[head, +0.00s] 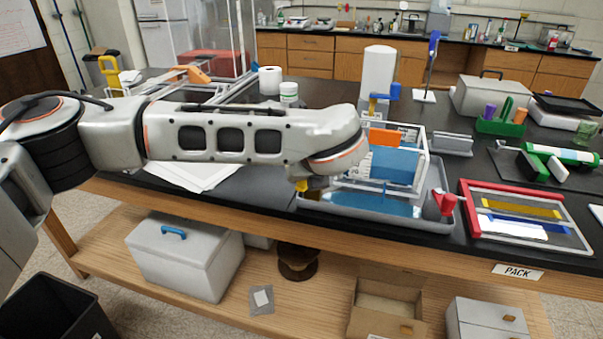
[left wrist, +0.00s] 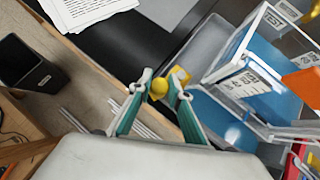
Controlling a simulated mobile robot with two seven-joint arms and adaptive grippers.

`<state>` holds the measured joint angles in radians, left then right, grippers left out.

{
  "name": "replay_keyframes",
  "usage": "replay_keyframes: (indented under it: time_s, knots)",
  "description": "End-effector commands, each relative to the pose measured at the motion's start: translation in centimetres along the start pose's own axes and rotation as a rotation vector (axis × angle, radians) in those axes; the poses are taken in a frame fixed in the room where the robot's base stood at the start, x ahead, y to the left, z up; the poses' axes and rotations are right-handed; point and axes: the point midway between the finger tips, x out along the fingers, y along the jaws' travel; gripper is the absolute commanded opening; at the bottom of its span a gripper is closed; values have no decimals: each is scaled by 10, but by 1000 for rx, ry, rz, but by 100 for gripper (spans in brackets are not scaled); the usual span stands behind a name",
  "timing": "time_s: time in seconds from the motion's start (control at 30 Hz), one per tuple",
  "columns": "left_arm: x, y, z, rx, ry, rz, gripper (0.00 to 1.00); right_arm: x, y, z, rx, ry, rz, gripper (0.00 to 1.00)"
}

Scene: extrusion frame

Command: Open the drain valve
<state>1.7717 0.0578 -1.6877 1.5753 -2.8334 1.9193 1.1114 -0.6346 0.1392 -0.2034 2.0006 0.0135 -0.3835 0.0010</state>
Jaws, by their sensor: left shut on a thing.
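The drain valve's yellow handle, with a round knob (left wrist: 159,88) and a blocky end (left wrist: 180,75), shows in the left wrist view beside the grey tray. My left gripper (left wrist: 157,92) has its teal-and-white fingers shut on the yellow knob. In the head view my left arm hides most of the gripper, and only a bit of yellow (head: 303,185) shows below the wrist. A clear tank (head: 390,165) with blue liquid stands in the grey tray (head: 345,209), right of my gripper; it also shows in the left wrist view (left wrist: 243,84). My right gripper is not in view.
A red clamp-like part (head: 445,203) sits at the tray's right end. A red-edged frame (head: 466,215) with coloured strips lies further right. White papers (head: 190,176) lie left of the tray, under my arm. A white cylinder (head: 378,72) stands behind the tank.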

Motion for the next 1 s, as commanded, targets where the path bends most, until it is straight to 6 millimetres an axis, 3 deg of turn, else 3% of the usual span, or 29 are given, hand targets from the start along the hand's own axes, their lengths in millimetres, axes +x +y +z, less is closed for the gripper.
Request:
replay_keyframes:
  time_s: [0.2, 0.23, 0.3, 0.73, 1.0]
  knots:
    - [0, 0, -1, 1, 1, 0, 0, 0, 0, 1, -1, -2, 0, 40]
    - [0, 0, -1, 1, 1, 0, 23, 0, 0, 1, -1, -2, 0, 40]
    - [0, 0, -1, 1, 1, 0, 36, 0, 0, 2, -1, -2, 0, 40]
    - [-7, 0, 0, 2, -1, -2, 36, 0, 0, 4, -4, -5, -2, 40]
    - [-56, -1, 1, 4, -4, -4, 36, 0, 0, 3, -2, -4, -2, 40]
